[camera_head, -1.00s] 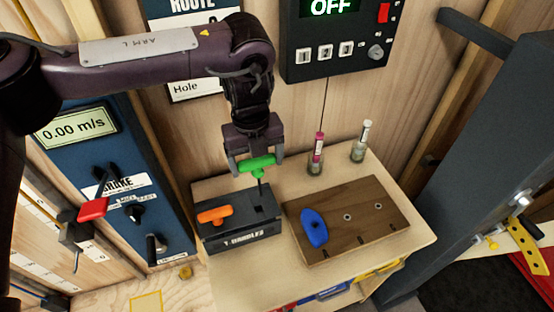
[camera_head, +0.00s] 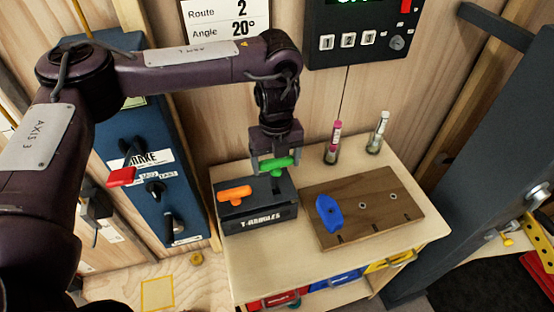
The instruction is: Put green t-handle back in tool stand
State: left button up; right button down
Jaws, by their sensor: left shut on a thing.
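The black tool stand (camera_head: 259,218), labelled T-HANDLES, sits at the left of the small wooden table. An orange t-handle (camera_head: 234,193) rests in its left part. My left gripper (camera_head: 274,165) points down over the right rear of the stand and is shut on the green t-handle (camera_head: 279,162). The green grip is close above the stand's top. Only a short piece of dark shaft shows below it; I cannot tell how deep the shaft sits in the stand. My right gripper is not in view.
A wooden board (camera_head: 375,216) with a blue climbing hold (camera_head: 328,213) lies right of the stand. Two small tubes (camera_head: 333,146) (camera_head: 377,135) stand behind it. A blue brake panel (camera_head: 160,170) is at the left. A dark grey post (camera_head: 470,170) rises at the right.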

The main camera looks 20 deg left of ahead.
aim_at(276, 181)
pick_arm(q)
notch_tip(276, 181, down, 3)
jog(key=shift+f+b, duration=0.1)
jog(key=shift+b, duration=1.15)
notch_tip(276, 181, down, 2)
jog(key=shift+f+b, duration=0.15)
jog(key=shift+b, duration=1.1)
jog(key=shift+f+b, duration=0.6)
jog(key=shift+f, duration=0.55)
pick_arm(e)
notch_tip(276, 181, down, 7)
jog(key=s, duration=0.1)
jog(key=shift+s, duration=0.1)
pick_arm(q)
jog(key=o, duration=1.1)
jog(key=shift+c, duration=0.2)
notch_tip(276, 181, up, 8)
jog(key=shift+f, duration=0.1)
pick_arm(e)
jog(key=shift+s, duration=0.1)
